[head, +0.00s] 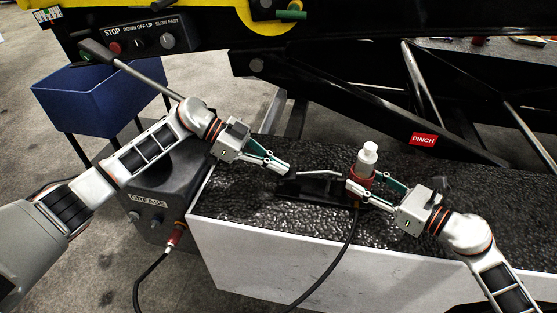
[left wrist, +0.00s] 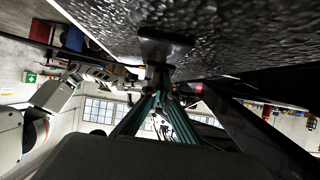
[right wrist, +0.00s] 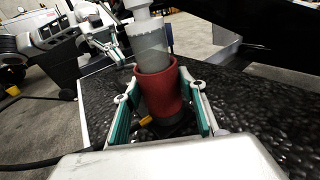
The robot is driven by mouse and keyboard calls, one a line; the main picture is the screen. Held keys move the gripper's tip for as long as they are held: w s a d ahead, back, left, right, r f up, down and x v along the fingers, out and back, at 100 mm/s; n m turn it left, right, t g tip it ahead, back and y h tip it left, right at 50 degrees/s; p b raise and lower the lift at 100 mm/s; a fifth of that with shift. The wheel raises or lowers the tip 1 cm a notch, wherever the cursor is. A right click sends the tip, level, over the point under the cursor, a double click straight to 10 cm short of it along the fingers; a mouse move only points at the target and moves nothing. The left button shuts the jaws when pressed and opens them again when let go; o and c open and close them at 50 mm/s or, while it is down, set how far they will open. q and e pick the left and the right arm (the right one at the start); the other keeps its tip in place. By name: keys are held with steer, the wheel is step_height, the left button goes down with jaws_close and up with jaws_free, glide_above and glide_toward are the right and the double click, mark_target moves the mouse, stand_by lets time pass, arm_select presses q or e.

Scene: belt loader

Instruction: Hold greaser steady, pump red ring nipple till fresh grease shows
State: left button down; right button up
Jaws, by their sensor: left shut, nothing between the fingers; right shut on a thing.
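The greaser (head: 320,184) lies on the speckled black top of a white-sided block, with a flat black body and a silver lever. At its right end stands a grey-and-white cylinder (head: 368,156) in a red sleeve (right wrist: 159,92). My right gripper (head: 354,187) is shut on the red sleeve, one finger on each side. My left gripper (head: 288,169) is shut and empty beside the black left end of the greaser; its closed fingertips show in the left wrist view (left wrist: 158,82). I cannot make out a separate nipple or fresh grease.
A dark box marked GREASE (head: 150,202) stands at the left, with a long lever (head: 145,76) above. A black hose (head: 335,265) hangs over the block's front. The black loader frame (head: 350,95) with a PINCH label crosses behind. A blue bin (head: 100,97) stands back left.

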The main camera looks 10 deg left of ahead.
arm_select(q)
steer(key=shift+s+a+f, duration=0.1)
steer(key=shift+a+f, duration=0.05)
steer(key=shift+f, duration=0.4)
arm_select(e)
steer(key=shift+s, duration=0.1)
arm_select(q)
steer(key=d+r+v, duration=0.1)
steer(key=r+v, duration=0.1)
steer(key=v, duration=1.1)
steer(key=shift+r, duration=0.4)
steer(key=shift+d, duration=0.1)
arm_select(e)
steer(key=o, duration=0.9)
steer(key=shift+o, duration=0.2)
